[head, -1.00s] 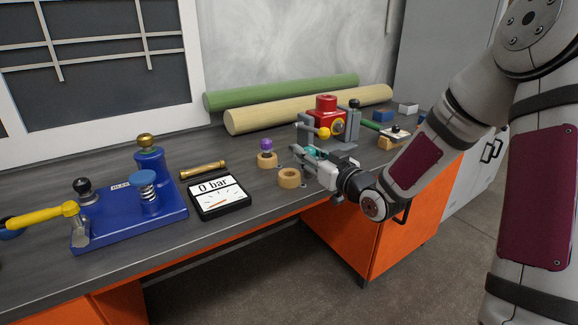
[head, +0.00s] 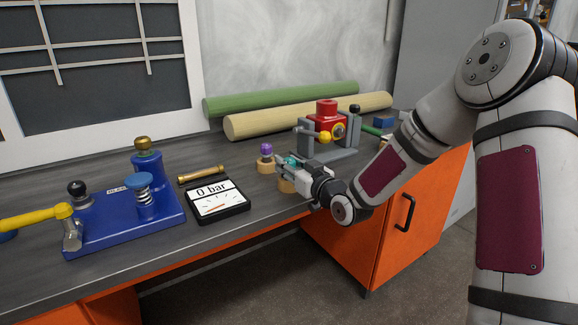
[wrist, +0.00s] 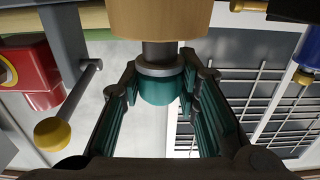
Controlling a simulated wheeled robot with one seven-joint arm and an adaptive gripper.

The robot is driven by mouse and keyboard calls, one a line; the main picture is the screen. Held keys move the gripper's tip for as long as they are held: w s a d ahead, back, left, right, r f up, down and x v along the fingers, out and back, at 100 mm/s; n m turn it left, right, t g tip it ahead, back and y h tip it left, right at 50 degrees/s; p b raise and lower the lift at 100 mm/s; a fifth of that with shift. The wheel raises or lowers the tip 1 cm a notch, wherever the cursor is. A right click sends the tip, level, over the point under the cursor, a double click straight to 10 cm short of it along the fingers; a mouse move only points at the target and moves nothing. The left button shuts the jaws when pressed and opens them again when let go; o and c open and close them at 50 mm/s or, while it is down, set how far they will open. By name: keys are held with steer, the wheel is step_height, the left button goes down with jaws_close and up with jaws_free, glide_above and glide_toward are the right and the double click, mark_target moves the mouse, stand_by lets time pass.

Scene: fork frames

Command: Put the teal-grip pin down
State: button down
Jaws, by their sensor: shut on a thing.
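My gripper (head: 296,164) is shut on the teal-grip pin, with its teal grip (head: 289,160) between the fingertips. A wooden ring holder (head: 286,186) stands directly below it, partly hidden by the gripper. In the wrist view, which looks upside down, the teal grip (wrist: 160,90) is between the fingers and a grey shaft (wrist: 160,52) runs from it to the wooden holder (wrist: 160,18). I cannot tell how deep the shaft is in the holder.
A purple-knobbed pin stands in another wooden holder (head: 265,165) just left. A red device on a grey stand (head: 345,153) is close on the right. A gauge reading 0 bar (head: 218,201), a brass cylinder (head: 202,173) and a blue fixture (head: 125,225) lie farther left.

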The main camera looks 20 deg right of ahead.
steer(key=shift+f, duration=0.15)
steer(key=c, duration=1.2)
jaws_free()
